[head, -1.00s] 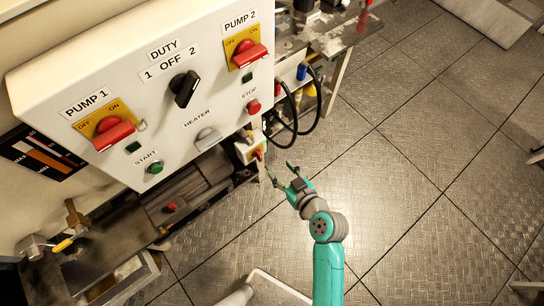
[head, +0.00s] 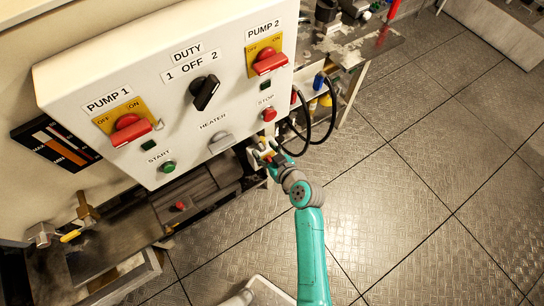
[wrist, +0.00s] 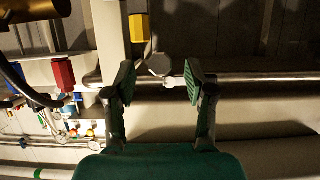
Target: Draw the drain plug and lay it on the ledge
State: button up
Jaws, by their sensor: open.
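My gripper (head: 264,151) is open below the lower right corner of the white control panel. In the wrist view its two green fingers (wrist: 160,80) stand apart with a gap between them. A small grey hexagonal head (wrist: 159,64), which looks like the drain plug, shows in that gap, nearer the left fingertip. I cannot tell how far beyond the fingertips it is, and nothing is gripped. In the head view the gripper and panel hide it. A dark ledge (head: 140,228) runs under the panel, with a small red knob (head: 179,206) on it; I cannot tell whether this is the task's ledge.
The white control panel (head: 130,80) with switches overhangs the gripper area. Black hoses (head: 331,115) loop just right of the gripper. Open floor (head: 400,200) lies right.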

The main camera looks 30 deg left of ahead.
jog(key=shift+w+a+f, duration=0.2)
jog(key=shift+a+f, duration=0.05)
jog(key=shift+a, duration=0.35)
grip_shut()
jog(key=c, duration=0.8)
grip_release()
grip_shut()
jog(key=s+d, duration=0.2)
jog(key=d, duration=0.4)
jog(key=shift+s, duration=0.2)
